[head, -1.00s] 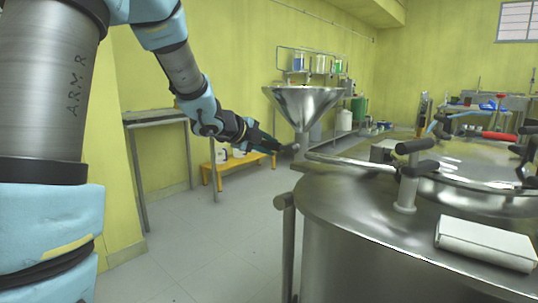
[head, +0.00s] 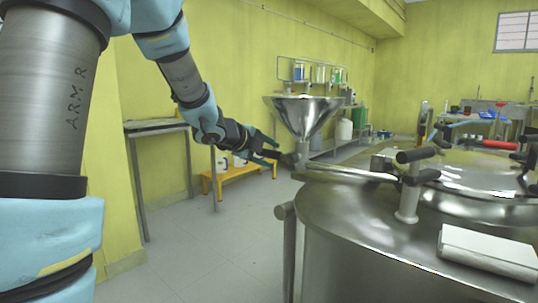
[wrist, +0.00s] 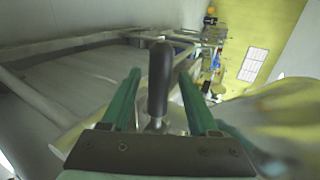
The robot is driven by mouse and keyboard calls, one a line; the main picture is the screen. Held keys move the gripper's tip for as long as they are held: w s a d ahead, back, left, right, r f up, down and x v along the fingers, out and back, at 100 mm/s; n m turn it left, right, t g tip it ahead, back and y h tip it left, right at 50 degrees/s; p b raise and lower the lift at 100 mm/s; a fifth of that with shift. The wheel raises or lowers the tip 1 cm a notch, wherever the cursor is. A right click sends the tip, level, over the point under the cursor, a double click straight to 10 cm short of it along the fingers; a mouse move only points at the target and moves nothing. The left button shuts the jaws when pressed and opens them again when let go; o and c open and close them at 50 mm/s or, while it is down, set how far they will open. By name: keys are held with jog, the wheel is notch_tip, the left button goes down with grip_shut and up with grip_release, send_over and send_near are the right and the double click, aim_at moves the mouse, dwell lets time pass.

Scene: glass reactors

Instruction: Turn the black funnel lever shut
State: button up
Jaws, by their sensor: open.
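The steel funnel (head: 303,112) stands behind the large vessel in the head view, with its outlet and valve below the cone. The black funnel lever (head: 280,156) sticks out to the left of the outlet, close to my gripper (head: 274,151). In the wrist view the black lever (wrist: 160,78) stands between the two green fingers of my gripper (wrist: 160,73). There are visible gaps on both sides, so my gripper is open around the lever and not clamped on it. The lever's metal base is partly hidden by the gripper body.
The steel reactor vessel (head: 350,215) fills the right foreground, with black-handled clamps (head: 415,156) on its rim. A yellow stool (head: 240,176) stands behind my gripper. A side table (head: 155,125) is by the left wall. The floor between is clear.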

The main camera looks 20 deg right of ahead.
jog(key=p+v, duration=0.2)
jog(key=v, duration=0.8)
jog(key=shift+s+a+r, duration=0.2)
jog(key=shift+a, duration=0.1)
